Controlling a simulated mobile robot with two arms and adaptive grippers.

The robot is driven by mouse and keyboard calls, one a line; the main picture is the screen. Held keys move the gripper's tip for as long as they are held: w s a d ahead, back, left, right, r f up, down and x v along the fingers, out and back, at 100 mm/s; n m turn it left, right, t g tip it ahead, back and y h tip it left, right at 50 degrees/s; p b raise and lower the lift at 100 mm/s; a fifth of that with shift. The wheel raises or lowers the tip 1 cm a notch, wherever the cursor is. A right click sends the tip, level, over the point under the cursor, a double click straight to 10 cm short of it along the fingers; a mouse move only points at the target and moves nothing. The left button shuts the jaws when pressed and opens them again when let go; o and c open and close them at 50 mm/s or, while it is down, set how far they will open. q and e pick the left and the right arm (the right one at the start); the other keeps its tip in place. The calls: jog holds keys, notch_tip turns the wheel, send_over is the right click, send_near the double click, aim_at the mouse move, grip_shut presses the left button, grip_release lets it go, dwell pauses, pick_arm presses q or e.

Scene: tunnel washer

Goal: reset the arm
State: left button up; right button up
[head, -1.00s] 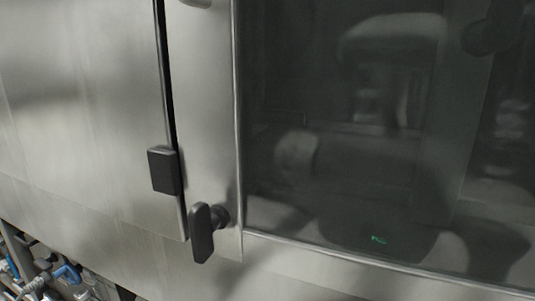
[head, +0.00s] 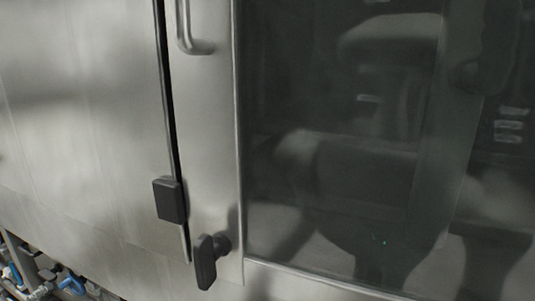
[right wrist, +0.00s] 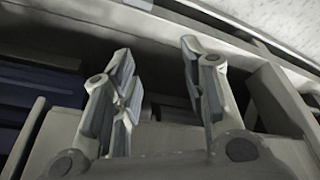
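In the right wrist view my right gripper (right wrist: 160,90) has its two fingers well apart, with nothing between them. Neither gripper shows directly in the head view, so my left gripper is out of sight. The head view is filled by the front of a steel washer (head: 90,120). It has a dark window (head: 340,150) on the right that mirrors blurred shapes. A black knob handle (head: 207,262) sits at the lower left of the window frame, and a black block (head: 169,200) sits on the seam above it.
A metal pull handle (head: 196,45) is on the frame near the top. Pipes and blue fittings (head: 72,284) show under the panel at the lower left. In the right wrist view, grey beams and a dark blue part (right wrist: 40,90) lie behind the fingers.

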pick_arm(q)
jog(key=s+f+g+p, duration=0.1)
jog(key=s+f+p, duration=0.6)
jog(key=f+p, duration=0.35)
pick_arm(e)
jog(key=s+f+g, duration=0.1)
jog(key=s+f, duration=0.6)
jog(key=f, duration=0.3)
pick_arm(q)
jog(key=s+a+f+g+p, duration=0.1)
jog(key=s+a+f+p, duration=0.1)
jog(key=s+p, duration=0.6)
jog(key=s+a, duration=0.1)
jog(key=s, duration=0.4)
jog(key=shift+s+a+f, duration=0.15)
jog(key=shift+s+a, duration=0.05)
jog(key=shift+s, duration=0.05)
pick_arm(e)
jog(key=s+d+f, duration=0.1)
jog(key=s, duration=0.5)
jog(key=s+d+f+g, duration=0.1)
jog(key=s+d+f, duration=0.1)
jog(key=s, duration=0.5)
jog(key=shift+d+n, duration=0.2)
jog(key=shift+n, duration=0.1)
